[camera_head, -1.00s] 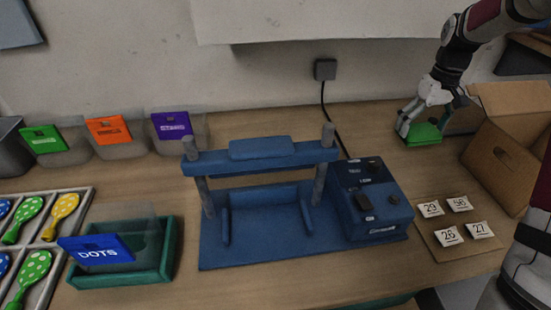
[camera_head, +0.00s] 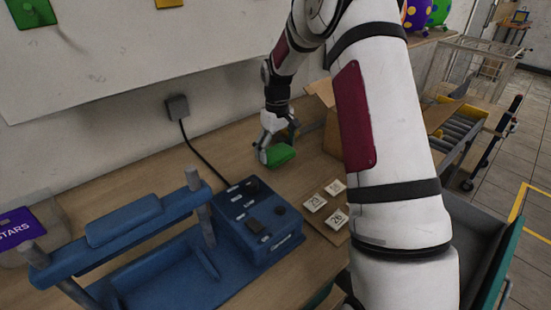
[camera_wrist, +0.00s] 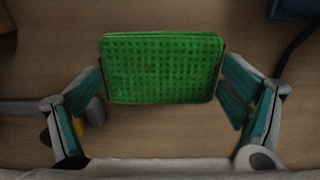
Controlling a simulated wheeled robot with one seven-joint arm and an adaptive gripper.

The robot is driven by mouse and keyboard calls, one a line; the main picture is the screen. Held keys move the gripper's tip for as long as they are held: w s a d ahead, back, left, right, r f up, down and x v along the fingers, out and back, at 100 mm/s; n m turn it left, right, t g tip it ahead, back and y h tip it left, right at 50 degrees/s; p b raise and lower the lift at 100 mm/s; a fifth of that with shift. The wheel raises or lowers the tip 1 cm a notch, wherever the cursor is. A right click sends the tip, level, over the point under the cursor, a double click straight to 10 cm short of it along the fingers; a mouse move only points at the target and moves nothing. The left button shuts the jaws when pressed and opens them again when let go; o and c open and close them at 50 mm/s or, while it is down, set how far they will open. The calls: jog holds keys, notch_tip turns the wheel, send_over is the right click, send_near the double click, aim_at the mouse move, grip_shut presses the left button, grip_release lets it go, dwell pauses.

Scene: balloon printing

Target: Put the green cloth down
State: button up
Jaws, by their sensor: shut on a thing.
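The green cloth (camera_head: 281,156) is a folded, textured pad at the back of the wooden table, right of the blue press. In the wrist view the cloth (camera_wrist: 162,70) lies between the two finger pads, with wood behind it. My gripper (camera_head: 277,152) is shut on the cloth, which is at or just above the tabletop; I cannot tell if it touches. In the wrist view my gripper (camera_wrist: 165,88) has its right pad close against the cloth's edge, while its left pad is near the other edge.
The blue press (camera_head: 130,225) with its control box (camera_head: 258,222) stands left of the cloth. White number cards (camera_head: 315,203) lie in front. A cardboard box (camera_head: 331,130) is to the right, partly hidden by my arm. Bare wood (camera_head: 225,155) lies left of the gripper.

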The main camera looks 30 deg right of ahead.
aim_at(277, 151)
jog(key=shift+f, duration=1.75)
jog(key=o, duration=0.8)
jog(key=shift+f, duration=0.15)
jog(key=shift+c, duration=0.2)
